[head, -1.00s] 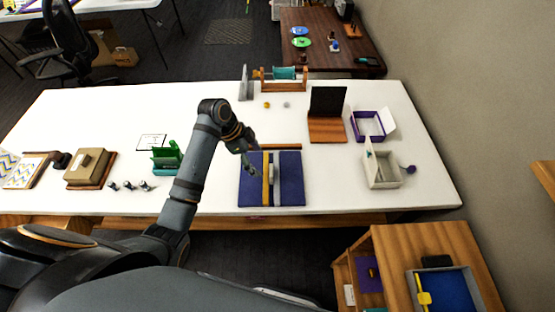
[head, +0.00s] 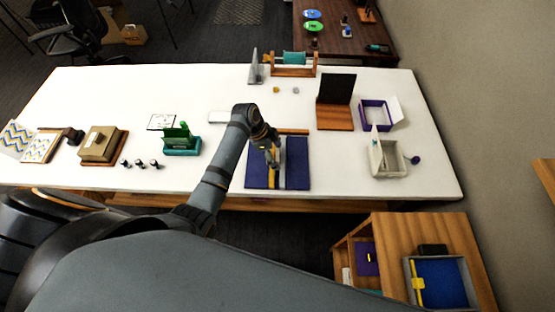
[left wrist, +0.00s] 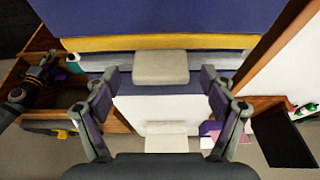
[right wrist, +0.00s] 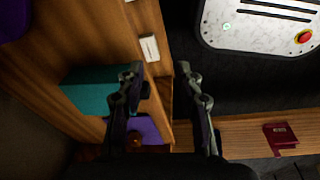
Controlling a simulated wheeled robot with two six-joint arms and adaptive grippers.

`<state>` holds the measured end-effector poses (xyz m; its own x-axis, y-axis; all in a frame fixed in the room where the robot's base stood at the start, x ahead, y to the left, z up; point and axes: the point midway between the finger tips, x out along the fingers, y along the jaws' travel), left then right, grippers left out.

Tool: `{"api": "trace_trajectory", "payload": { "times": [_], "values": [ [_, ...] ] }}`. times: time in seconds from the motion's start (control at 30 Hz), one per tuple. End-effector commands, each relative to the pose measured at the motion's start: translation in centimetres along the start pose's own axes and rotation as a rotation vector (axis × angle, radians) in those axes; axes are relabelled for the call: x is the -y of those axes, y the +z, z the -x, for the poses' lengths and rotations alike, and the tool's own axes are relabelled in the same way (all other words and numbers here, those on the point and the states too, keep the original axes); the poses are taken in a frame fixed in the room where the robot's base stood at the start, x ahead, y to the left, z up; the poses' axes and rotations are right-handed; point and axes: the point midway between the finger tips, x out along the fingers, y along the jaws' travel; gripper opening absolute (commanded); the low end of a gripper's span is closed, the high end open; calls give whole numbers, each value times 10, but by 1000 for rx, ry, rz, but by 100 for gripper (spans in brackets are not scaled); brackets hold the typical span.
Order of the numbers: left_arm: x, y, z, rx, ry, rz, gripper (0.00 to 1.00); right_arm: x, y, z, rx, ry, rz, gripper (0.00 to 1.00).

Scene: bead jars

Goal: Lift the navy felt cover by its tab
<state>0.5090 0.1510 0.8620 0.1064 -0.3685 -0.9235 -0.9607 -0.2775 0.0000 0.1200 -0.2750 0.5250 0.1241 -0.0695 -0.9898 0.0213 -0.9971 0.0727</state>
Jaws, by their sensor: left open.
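The navy cover (head: 297,165) lies flat on the white table, with a yellow band and a grey band across its middle. In the left wrist view, the navy surface (left wrist: 180,16) and yellow band (left wrist: 160,43) run across the top. A pale grey block-like tab (left wrist: 160,67) stands out by the grey band. My left gripper (head: 272,158) is over the middle of the cover. Its open fingers (left wrist: 160,78) lie either side of the tab, not closed on it; I cannot tell the height gap. My right gripper (right wrist: 160,77) is open and empty, by a wooden cabinet.
A wooden bar (head: 293,131) lies along the cover's far edge. A green holder (head: 181,141) stands left, a dark panel stand (head: 335,118) and a pale box (head: 390,160) right. A grey tray (head: 409,268) with blue and yellow contents sits on the cabinet, lower right.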

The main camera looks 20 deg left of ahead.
Motion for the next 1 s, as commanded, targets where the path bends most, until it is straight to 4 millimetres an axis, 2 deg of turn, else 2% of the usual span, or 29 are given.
{"api": "trace_trajectory", "payload": {
  "times": [0.1,0.2,0.33,0.7,1.0],
  "values": [
    [0,0,-10,0,0,-1,83,0,13,2,20,0,1,36],
    [0,0,-12,0,-1,-2,83,0,21,2,32,0,2,36],
    [0,0,-12,1,-1,-1,82,-1,22,2,34,1,2,36],
    [0,1,-12,1,-1,-1,31,-5,14,2,22,5,3,36],
    [0,0,-10,0,-1,0,31,-6,14,3,21,6,4,36]
  ]
}}
